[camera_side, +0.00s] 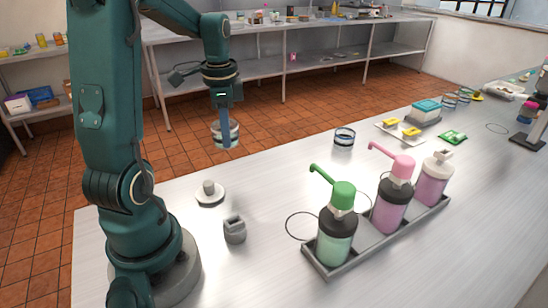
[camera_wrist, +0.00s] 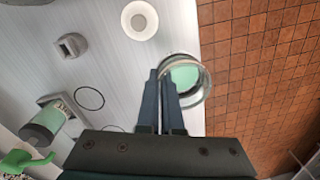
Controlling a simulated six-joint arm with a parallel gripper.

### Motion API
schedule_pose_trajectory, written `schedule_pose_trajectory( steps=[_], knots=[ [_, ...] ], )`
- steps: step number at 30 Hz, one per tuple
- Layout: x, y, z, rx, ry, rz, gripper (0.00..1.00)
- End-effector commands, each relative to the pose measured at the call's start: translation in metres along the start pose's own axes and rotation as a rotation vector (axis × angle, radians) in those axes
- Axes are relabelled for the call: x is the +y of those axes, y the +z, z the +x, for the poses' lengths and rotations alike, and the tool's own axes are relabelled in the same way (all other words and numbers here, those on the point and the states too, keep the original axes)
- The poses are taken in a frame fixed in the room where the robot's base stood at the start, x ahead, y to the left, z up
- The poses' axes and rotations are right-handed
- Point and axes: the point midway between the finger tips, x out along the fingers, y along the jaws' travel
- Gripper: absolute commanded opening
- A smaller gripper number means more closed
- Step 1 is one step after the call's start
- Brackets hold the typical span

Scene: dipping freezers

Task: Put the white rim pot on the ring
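My gripper (camera_side: 227,138) points down and is shut on the near wall of a round glass pot (camera_side: 218,134) with a pale rim and pale green contents, which I take for the white rim pot. The pot hangs in the air near the table's far edge. In the wrist view the pot (camera_wrist: 188,76) shows just past my two closed fingers (camera_wrist: 162,84). A thin dark ring (camera_side: 287,225) lies flat and empty on the table, left of the green-pump bottle. It also shows in the wrist view (camera_wrist: 103,99). A second thin ring (camera_side: 487,127) lies far right.
Pump bottles with green (camera_side: 338,225) and pink (camera_side: 393,195) tops and a white-topped bottle (camera_side: 434,180) stand in a grey tray (camera_side: 365,254). A white knobbed disc (camera_side: 210,193) and grey slotted block (camera_side: 235,231) are nearby. Another pot (camera_side: 344,137) stands farther back.

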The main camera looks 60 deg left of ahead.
Motion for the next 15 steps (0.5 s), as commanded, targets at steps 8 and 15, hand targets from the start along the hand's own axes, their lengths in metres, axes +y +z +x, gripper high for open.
schedule_pose_trajectory(
  steps=[8,15],
  knots=[
    [0.025,-0.058,0.037,-0.003,0.003,0.011,0.0],
    [0.037,-0.088,0.055,-0.001,0.001,0.004,0.0]
  ],
)
